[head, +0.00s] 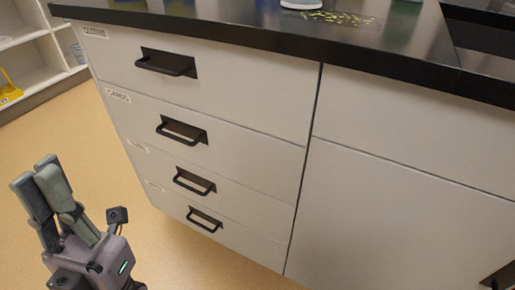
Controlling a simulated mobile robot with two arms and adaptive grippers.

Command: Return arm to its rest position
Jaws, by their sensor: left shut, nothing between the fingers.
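My left gripper (42,178) shows at the lower left of the head view, pointing up in the picture. Its two grey fingers are closed together with nothing between them. It is in front of the tan floor, to the left of the drawer cabinet (240,85) and apart from its handles. My right gripper does not show.
The white cabinet has a column of drawers with black handles, the top one (166,63) included, all closed. A black countertop (270,38) runs above, with yellow-green bits (340,17) on it. White shelves (30,45) stand at the upper left. Floor (75,130) between is clear.

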